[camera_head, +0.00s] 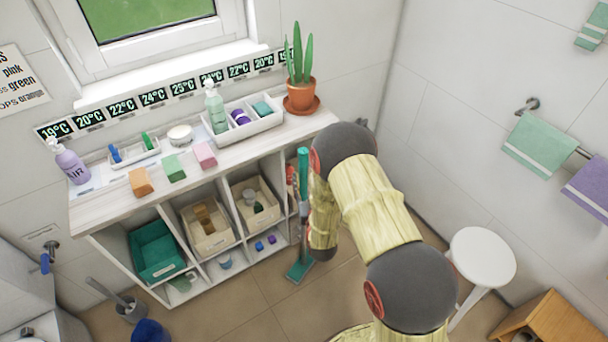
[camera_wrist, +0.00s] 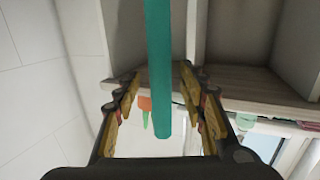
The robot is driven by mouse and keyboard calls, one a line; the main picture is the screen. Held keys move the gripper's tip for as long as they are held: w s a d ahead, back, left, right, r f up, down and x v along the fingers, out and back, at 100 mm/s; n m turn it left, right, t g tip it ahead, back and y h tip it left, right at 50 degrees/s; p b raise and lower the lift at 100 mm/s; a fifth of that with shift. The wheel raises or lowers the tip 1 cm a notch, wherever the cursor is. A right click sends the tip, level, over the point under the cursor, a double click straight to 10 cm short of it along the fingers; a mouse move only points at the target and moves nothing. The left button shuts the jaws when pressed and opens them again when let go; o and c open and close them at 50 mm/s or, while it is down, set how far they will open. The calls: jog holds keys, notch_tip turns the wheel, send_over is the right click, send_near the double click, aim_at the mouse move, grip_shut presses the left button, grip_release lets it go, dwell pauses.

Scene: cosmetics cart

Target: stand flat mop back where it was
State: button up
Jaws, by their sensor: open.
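The flat mop has a green handle (camera_head: 304,165) and a flat green head (camera_head: 299,269) on the floor. It stands close to upright in front of the right end of the white shelf unit. My arm hides part of what is behind it in the head view. In the wrist view, which is upside down, the green handle (camera_wrist: 159,65) runs between the two fingers of my gripper (camera_wrist: 158,82). The fingers are spread, with a visible gap on both sides of the handle. Most of my gripper is hidden or unclear in the head view.
The shelf unit's top (camera_head: 115,195) carries bottles, trays, soap-like blocks and a potted plant (camera_head: 301,95) at its right end. Its compartments hold bins. A white stool (camera_head: 483,255) and wooden box (camera_head: 555,325) stand right. A toilet brush (camera_head: 130,308) stands left.

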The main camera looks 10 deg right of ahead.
jog(key=s+p, duration=0.2)
jog(key=s, duration=0.7)
jog(key=w+a+r+g, duration=0.1)
jog(key=w+r+g, duration=0.35)
jog(key=r, duration=0.75)
jog(key=s+r+g+y, duration=0.1)
jog(key=s+r, duration=0.2)
jog(key=r, duration=0.5)
jog(key=s+r+g, duration=0.3)
jog(key=s+r, duration=0.3)
jog(key=s, duration=0.9)
jog(key=s+d+r+g, duration=0.1)
jog(key=s+r+g, duration=0.2)
jog(key=s, duration=1.2)
notch_tip(320, 180, up, 3)
jog(key=shift+d+f+n, duration=0.1)
jog(key=shift+d+n, duration=0.1)
jog(key=shift+n, duration=0.2)
